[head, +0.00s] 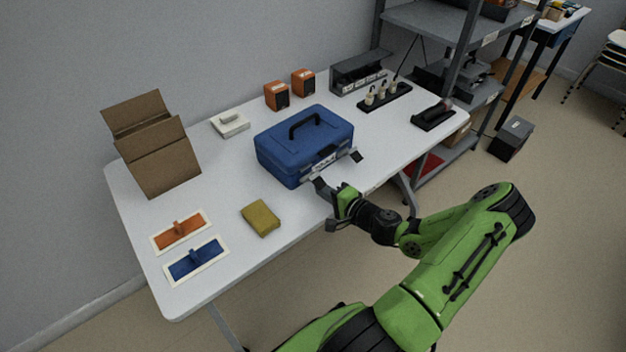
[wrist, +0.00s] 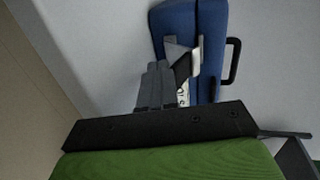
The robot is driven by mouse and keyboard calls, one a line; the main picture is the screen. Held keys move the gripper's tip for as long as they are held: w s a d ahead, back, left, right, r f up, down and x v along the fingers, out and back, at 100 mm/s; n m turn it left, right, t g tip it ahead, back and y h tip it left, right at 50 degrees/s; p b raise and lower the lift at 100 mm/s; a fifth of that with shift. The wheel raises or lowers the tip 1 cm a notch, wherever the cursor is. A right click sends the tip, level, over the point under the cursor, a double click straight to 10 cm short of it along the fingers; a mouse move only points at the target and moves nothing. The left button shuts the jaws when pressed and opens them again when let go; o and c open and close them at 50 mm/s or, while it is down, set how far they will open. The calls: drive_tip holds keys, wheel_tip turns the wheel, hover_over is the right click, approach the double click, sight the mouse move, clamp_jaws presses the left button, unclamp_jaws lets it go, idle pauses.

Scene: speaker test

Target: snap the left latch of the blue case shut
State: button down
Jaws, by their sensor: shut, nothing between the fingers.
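The blue case (head: 290,150) stands on the white table with its lid down and its black handle (head: 305,122) on top. It also shows in the wrist view (wrist: 208,22). The left latch (wrist: 196,58) is a pale metal piece at the case front, partly hidden by my fingers; how far out it stands is unclear. The right latch (head: 356,155) sticks out from the front. My gripper (head: 318,183) is shut and empty, right at the left latch; I cannot tell whether they touch. My fingers (wrist: 158,84) also show in the wrist view.
A yellow sponge-like block (head: 260,218) lies left of my gripper on the table (head: 225,180). Orange (head: 180,230) and blue (head: 195,260) handled plates lie near the left edge. A cardboard box (head: 158,150), a white object (head: 230,123) and orange speakers (head: 276,96) stand behind.

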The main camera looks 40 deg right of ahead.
drive_tip(key=s, duration=0.7)
drive_tip(key=shift+d+b, duration=0.35)
drive_tip(key=shift+b, duration=0.1)
idle(0.4)
drive_tip(key=s+a+r+n+g+y, duration=0.1)
drive_tip(key=a+r+n+g, duration=0.3)
drive_tip(key=a+n+g, duration=0.3)
drive_tip(key=s+a+r+n+g+y, duration=0.1)
drive_tip(key=a+r+n+g, duration=0.35)
drive_tip(key=a+n, duration=0.4)
drive_tip(key=s+a+r+n+t+h, duration=0.1)
drive_tip(key=s+a+r+h, duration=0.1)
drive_tip(key=s+a+r, duration=0.35)
drive_tip(key=s+a+r+t+h, duration=0.1)
drive_tip(key=s+a+r+h, duration=0.1)
drive_tip(key=s+r, duration=0.55)
wheel_tip(320, 180, up, 14)
drive_tip(key=w+p, duration=0.1)
drive_tip(key=p, duration=1.1)
drive_tip(key=shift+w+a, duration=0.15)
drive_tip(key=shift+w, duration=0.05)
